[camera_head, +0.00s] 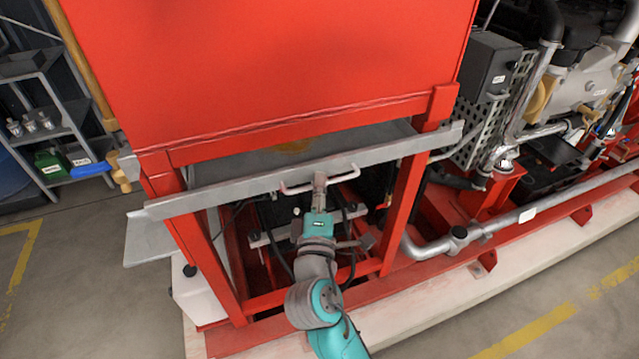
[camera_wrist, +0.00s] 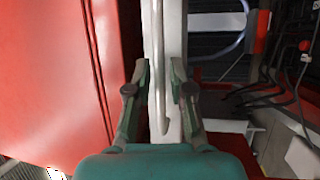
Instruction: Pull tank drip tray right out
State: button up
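The tank drip tray (camera_head: 225,191) is a shallow grey metal tray under the red tank, with its long front lip facing me. Its pale bar handle (camera_head: 345,177) is at the middle of the lip. My gripper (camera_head: 319,186) is at the handle, reaching up from below in the head view. In the wrist view the handle (camera_wrist: 158,75) runs between the two fingertips of my gripper (camera_wrist: 160,75). The fingers are apart, with small gaps beside the handle. The tray's back part is hidden beneath the tank.
The red tank (camera_head: 270,60) stands above the tray on a red frame (camera_head: 405,210), whose legs flank my arm. Pump machinery and pipes (camera_head: 500,222) are at the right. A shelf (camera_head: 35,95) with containers is at the left. Floor at the lower left is clear.

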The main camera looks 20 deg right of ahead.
jog(key=shift+w+d+r, duration=0.1)
jog(key=shift+w+d, duration=0.05)
jog(key=shift+w, duration=0.25)
grip_shut()
